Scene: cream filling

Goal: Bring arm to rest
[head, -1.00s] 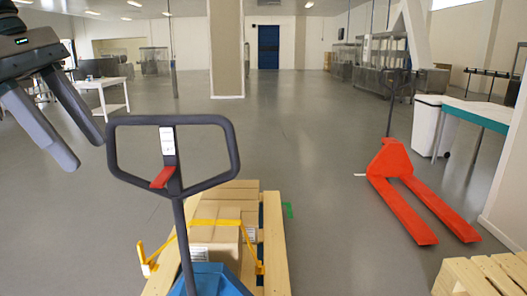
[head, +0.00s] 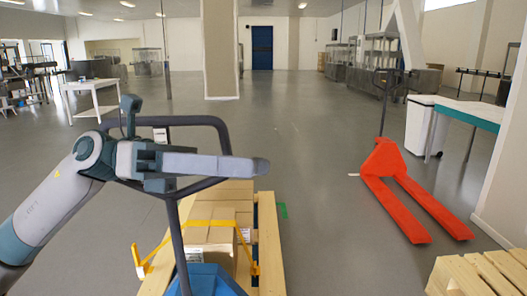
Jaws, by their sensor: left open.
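My left arm (head: 58,205) comes in from the left edge. My left gripper (head: 260,167) points to the right, in front of the dark loop handle (head: 222,132) of a blue pallet jack (head: 212,280). Its fingers are seen nearly edge-on and overlap, with nothing held between them. They hide part of the handle's middle and lower bar; I cannot tell whether they touch it. My right gripper is out of view.
Cardboard boxes (head: 222,228) with a yellow strap (head: 140,262) lie on a wooden pallet (head: 270,250) below the handle. A red pallet jack (head: 385,165), a white bin (head: 420,125) and another pallet (head: 485,275) are on the right. The floor between is clear.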

